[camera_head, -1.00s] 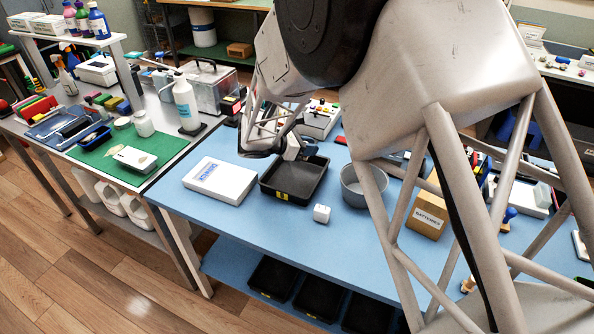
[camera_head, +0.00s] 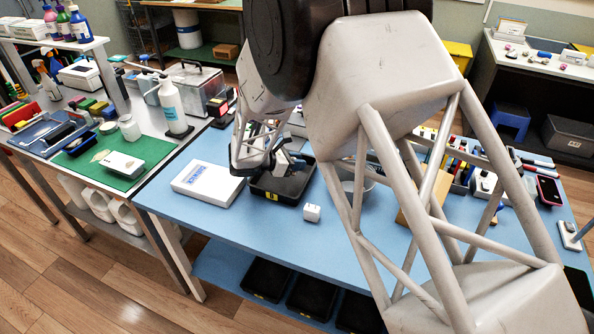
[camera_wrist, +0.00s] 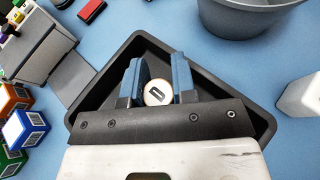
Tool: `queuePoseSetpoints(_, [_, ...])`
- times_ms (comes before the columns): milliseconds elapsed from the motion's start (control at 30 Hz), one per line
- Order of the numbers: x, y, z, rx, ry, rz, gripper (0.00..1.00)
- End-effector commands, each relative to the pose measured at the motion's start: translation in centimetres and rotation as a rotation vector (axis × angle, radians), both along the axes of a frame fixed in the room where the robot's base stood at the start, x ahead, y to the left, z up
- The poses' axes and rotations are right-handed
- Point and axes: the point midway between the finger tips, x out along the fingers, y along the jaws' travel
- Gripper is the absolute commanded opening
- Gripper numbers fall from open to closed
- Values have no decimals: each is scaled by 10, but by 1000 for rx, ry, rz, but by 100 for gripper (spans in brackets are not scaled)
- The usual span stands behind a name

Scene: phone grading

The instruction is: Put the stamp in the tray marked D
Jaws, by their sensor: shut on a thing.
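My gripper (camera_wrist: 158,85) has its two blue fingers shut on a small round cream-topped thing with a dark mark like a D, which I take to be the stamp (camera_wrist: 157,94). The rest of the stamp is hidden below its top and by the fingers. The black tray (camera_wrist: 222,93) lies beneath the gripper. In the head view, my gripper (camera_head: 282,161) is over the back part of this black tray (camera_head: 293,197), which has a yellow label on its front. The label's letter is too small to read surely. I cannot tell whether the stamp touches the tray floor.
A white box with blue lettering (camera_head: 207,184) is left of the tray. A small white block (camera_head: 312,213) is at its front right. A grey pot (camera_wrist: 245,18) stands near it, and more black trays (camera_head: 266,281) are on the lower shelf. The blue table front is clear.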

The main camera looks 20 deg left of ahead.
Motion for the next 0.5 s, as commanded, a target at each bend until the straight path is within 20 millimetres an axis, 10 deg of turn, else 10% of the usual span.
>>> queuePoseSetpoints(500, [0, 0, -37, -1, 0, 0, 2])
